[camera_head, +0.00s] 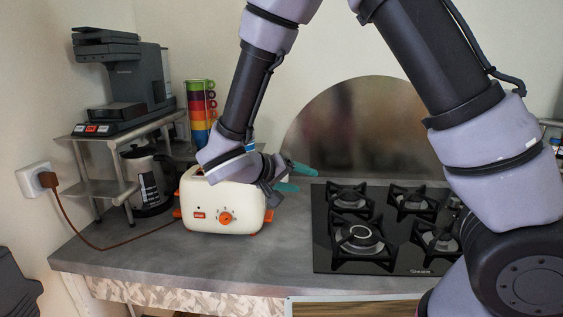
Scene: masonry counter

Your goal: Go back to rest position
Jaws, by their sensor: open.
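My arm reaches down from the top of the head view, and its wrist hangs in front of and over a cream toaster (222,213) with orange knob and feet. My gripper (296,177) is to the right of the toaster's upper right side. Its teal fingertips point right, toward the hob, and are apart with nothing seen between them. The wrist hides part of the toaster's top. I cannot tell whether the gripper touches the toaster.
A black gas hob (379,232) lies right of the toaster. A coffee machine (125,80) stands on a metal rack (127,128) at left, with a kettle (149,180) beneath. Stacked coloured cups (201,105) stand behind. A brown cord runs to a wall socket (35,179). The counter's front left (150,262) is clear.

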